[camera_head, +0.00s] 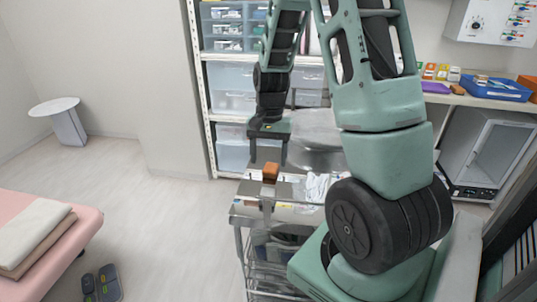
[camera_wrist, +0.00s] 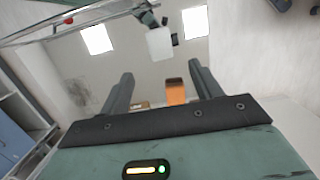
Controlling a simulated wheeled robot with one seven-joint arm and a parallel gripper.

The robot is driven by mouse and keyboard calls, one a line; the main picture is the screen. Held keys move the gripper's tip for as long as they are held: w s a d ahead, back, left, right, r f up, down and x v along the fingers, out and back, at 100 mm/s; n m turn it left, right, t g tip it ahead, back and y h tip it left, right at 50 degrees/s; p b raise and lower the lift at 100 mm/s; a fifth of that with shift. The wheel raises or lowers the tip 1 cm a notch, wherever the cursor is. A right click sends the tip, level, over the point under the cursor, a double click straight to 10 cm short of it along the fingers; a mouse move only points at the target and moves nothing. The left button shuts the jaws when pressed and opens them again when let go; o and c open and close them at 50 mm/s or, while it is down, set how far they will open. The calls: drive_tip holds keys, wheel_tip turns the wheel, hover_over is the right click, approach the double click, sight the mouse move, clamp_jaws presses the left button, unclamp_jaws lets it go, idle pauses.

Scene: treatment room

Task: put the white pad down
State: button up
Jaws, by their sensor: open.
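I cannot pick out the white pad for sure. In the wrist view a pale square patch (camera_wrist: 160,43) shows beyond my fingers, between two brighter white patches (camera_wrist: 97,38). I cannot tell which is a pad and which is a reflection. My gripper (camera_head: 268,156) points down over the metal cart (camera_head: 245,212), fingers apart. In the wrist view I see no pad between the fingertips. A brown-orange block (camera_head: 270,172) stands on the cart close below my gripper. It also shows in the wrist view (camera_wrist: 175,92), between the two fingers.
A crumpled white item (camera_head: 317,187) lies on the cart to the right of the block. A drawer shelf (camera_head: 232,100) stands behind. A pink bed (camera_head: 60,245) with folded towels is at the left, with slippers (camera_head: 103,284) beside it. The floor between bed and cart is clear.

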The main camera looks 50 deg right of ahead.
drive_tip(key=s+a+r+n, duration=0.1)
drive_tip(key=a+r+n, duration=0.25)
drive_tip(key=a, duration=0.65)
drive_tip(key=s+a+r+n, duration=0.15)
drive_tip(key=a+n, duration=0.35)
drive_tip(key=a, duration=0.6)
drive_tip(key=s+a+r+n+h, duration=0.1)
drive_tip(key=s+a+r+n, duration=0.2)
drive_tip(key=s+a+n, duration=0.8)
drive_tip(key=s+a, duration=0.2)
drive_tip(key=shift+s+r+t, duration=0.15)
drive_tip(key=shift+s+t, duration=0.15)
drive_tip(key=shift+t, duration=0.1)
